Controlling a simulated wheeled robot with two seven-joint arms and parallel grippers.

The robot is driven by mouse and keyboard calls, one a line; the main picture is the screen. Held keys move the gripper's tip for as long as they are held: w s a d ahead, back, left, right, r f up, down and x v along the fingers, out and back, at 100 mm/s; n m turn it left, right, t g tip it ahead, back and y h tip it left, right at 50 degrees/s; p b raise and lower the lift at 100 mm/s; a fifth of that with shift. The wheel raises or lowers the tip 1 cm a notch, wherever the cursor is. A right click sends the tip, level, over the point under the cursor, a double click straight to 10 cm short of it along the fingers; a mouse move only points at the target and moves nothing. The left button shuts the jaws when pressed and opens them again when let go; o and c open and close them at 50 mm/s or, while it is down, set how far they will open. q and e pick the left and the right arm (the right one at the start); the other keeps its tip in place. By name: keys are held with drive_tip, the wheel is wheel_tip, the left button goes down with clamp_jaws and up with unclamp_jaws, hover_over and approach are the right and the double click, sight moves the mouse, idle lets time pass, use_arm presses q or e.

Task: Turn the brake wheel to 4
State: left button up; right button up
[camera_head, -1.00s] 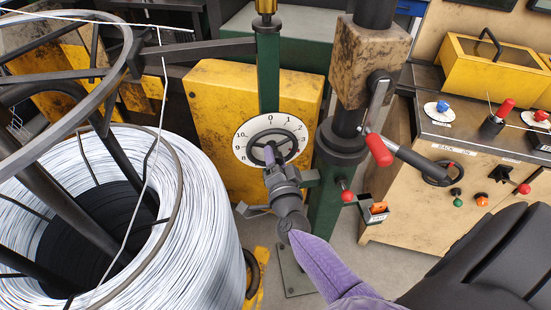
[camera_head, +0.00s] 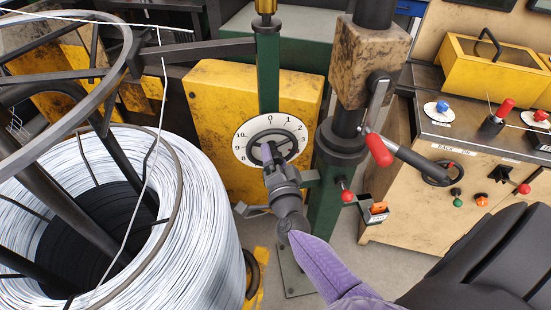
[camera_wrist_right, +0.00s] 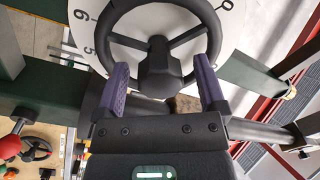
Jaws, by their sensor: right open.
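The brake wheel is a dark hand wheel with spokes and a hub (camera_wrist_right: 158,65), mounted in front of a white numbered dial (camera_head: 240,143) on a yellow box. The 0 is at the top of the dial and the 1 is to its right. My right gripper (camera_head: 270,155) is at the wheel and hides its lower part in the head view. In the right wrist view its two purple fingers (camera_wrist_right: 165,88) are apart, one on each side of the hub, near the lower rim. I cannot tell whether they touch the wheel. No clear pointer shows. My left gripper is not in view.
A large wire coil (camera_head: 200,225) in a frame stands at the left. A green post (camera_head: 326,200) with a red-knobbed lever (camera_head: 379,150) stands right of the dial. A control desk (camera_head: 430,205) is at the right. Free floor around the wheel is narrow.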

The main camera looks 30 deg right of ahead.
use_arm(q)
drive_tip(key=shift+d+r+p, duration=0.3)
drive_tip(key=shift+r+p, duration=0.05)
use_arm(e)
drive_tip(key=v, duration=1)
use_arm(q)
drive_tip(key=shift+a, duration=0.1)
